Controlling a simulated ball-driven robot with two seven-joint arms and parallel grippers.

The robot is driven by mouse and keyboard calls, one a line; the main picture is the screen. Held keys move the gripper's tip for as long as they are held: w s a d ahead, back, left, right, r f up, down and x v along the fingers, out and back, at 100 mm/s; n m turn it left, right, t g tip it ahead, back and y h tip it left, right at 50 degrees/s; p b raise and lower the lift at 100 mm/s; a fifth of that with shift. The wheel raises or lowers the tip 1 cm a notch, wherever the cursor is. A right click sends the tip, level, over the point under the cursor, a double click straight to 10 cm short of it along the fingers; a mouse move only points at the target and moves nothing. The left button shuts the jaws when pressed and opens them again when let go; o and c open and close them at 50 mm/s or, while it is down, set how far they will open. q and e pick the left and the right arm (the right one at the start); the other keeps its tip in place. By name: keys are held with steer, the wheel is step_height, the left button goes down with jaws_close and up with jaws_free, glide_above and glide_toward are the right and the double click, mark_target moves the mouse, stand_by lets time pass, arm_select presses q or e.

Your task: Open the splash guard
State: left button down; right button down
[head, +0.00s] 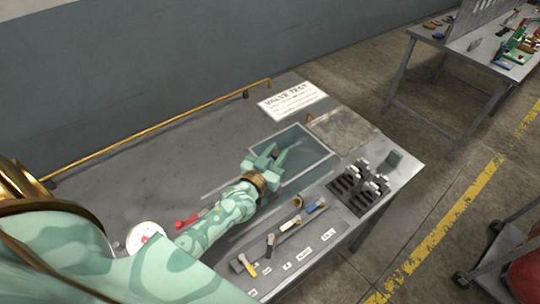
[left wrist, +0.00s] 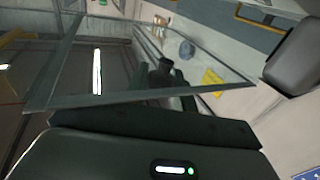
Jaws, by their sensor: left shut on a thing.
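The splash guard (head: 308,168) is a clear pane in a thin pale frame over the right half of the bench. My left gripper (head: 280,152) reaches over it from the left and is shut at its near-left side. The exact spot of the grip is hidden by the fingers. In the left wrist view the guard's frame (left wrist: 140,98) stretches just beyond the dark gripper body, and the room shows through the pane. My right gripper is not in view.
The grey bench (head: 130,190) has a yellow rail (head: 160,122) along the back and a printed sign (head: 292,99). A grey plate (head: 343,130) and a dark rack (head: 358,187) stand at right. Small tools (head: 270,243) lie along the front. A red-handled item (head: 187,220) lies by my forearm.

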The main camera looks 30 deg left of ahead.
arm_select(q)
steer(key=shift+w+d, duration=0.25)
steer(key=shift+w, duration=0.3)
steer(key=shift+w+d, duration=0.1)
steer(key=shift+w, duration=0.2)
steer(key=shift+s, duration=0.1)
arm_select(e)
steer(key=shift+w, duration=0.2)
arm_select(q)
steer(key=c, duration=1.2)
jaws_free()
steer(key=shift+o, duration=0.2)
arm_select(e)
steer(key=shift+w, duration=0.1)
arm_select(q)
steer(key=s, duration=0.7)
steer(key=shift+s+p, duration=0.25)
steer(key=shift+p, duration=0.15)
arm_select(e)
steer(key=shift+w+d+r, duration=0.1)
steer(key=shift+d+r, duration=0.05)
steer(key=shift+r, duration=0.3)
